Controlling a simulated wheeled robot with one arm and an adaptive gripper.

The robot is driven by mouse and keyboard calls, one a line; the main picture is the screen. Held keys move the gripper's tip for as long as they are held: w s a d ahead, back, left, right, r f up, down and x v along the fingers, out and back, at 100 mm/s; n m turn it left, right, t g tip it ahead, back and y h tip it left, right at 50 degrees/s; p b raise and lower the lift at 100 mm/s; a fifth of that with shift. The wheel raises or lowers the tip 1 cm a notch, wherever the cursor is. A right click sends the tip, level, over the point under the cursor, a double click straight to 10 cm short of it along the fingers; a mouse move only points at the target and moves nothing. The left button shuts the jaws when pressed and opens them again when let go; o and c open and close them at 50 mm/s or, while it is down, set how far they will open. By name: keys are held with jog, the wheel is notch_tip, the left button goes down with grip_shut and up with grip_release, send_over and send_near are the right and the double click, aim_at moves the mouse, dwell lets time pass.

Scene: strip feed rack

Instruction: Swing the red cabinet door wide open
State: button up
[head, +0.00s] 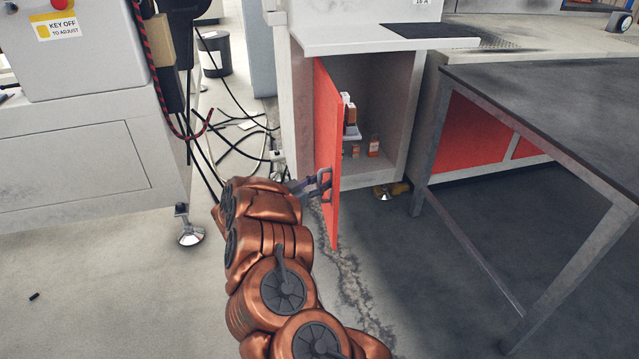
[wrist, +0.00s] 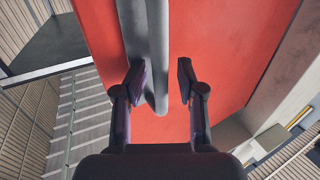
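The red cabinet door (head: 330,150) stands ajar, hinged on the left of the cabinet opening, seen nearly edge-on. It fills much of the wrist view (wrist: 230,50). A grey bar handle (head: 326,180) sticks out from its face; in the wrist view the bar (wrist: 158,50) runs down between my fingertips, nearer the left one. My gripper (head: 311,184) is open at the handle in the head view; in the wrist view its two dark fingers (wrist: 161,80) are apart. Whether either finger touches the bar I cannot tell.
A dark-topped table (head: 560,100) stands right, a grey machine (head: 70,150) left. Black cables (head: 243,140) lie behind my arm. Floor before the door is clear.

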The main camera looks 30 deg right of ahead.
jog(key=shift+a, duration=0.15)
jog(key=a, duration=1.1)
jog(key=shift+s+a, duration=0.4)
jog(key=shift+s, duration=0.05)
jog(key=shift+w, duration=0.1)
